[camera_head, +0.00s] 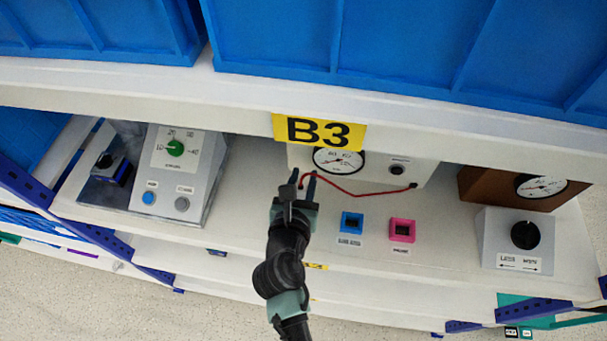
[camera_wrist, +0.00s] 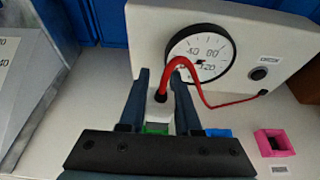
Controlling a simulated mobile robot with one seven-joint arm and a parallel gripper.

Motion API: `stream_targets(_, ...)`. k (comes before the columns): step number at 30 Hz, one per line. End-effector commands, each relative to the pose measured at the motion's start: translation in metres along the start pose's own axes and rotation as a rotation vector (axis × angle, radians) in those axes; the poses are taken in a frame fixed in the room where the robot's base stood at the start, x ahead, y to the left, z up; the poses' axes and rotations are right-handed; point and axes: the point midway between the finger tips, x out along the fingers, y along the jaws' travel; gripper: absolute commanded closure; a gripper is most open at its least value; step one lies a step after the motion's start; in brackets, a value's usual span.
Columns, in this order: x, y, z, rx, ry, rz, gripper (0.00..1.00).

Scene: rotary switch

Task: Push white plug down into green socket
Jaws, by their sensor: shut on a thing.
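The white plug (camera_wrist: 159,113) sits between the two fingers of my gripper (camera_wrist: 161,76), with a red cable (camera_wrist: 185,63) coming out of its top. The green socket (camera_wrist: 156,128) shows just below the plug in the wrist view, partly covered by the plug and the gripper. I cannot tell how far the plug sits in the socket. In the head view my gripper (camera_head: 306,184) is over the shelf in front of the gauge box, and it hides the plug and green socket. The red cable (camera_head: 355,194) shows there too.
The white gauge box (camera_head: 405,165) stands behind, joined to the red cable. A blue socket (camera_head: 351,222) and a pink socket (camera_head: 402,230) are right of my gripper. A grey control box (camera_head: 178,175) is left, a black-knob box (camera_head: 515,240) right. The shelf edge with the B3 label (camera_head: 319,131) is overhead.

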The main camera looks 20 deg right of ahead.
Motion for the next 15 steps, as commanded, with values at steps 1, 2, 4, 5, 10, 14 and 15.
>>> stream_targets(1,0.003,0.000,-0.008,-0.001,0.000,0.000,1.00)
stream_targets(2,0.004,0.000,-0.010,-0.001,0.000,0.000,1.00)
stream_targets(4,0.006,0.000,-0.017,-0.001,-0.001,0.001,1.00)
stream_targets(5,0.007,0.000,-0.020,0.000,-0.001,0.001,1.00)
stream_targets(10,0.013,0.000,-0.036,-0.001,0.000,0.000,1.00)
stream_targets(14,0.016,0.000,-0.044,0.000,-0.001,0.000,1.00)
stream_targets(15,0.017,0.000,-0.046,0.000,-0.001,0.001,1.00)
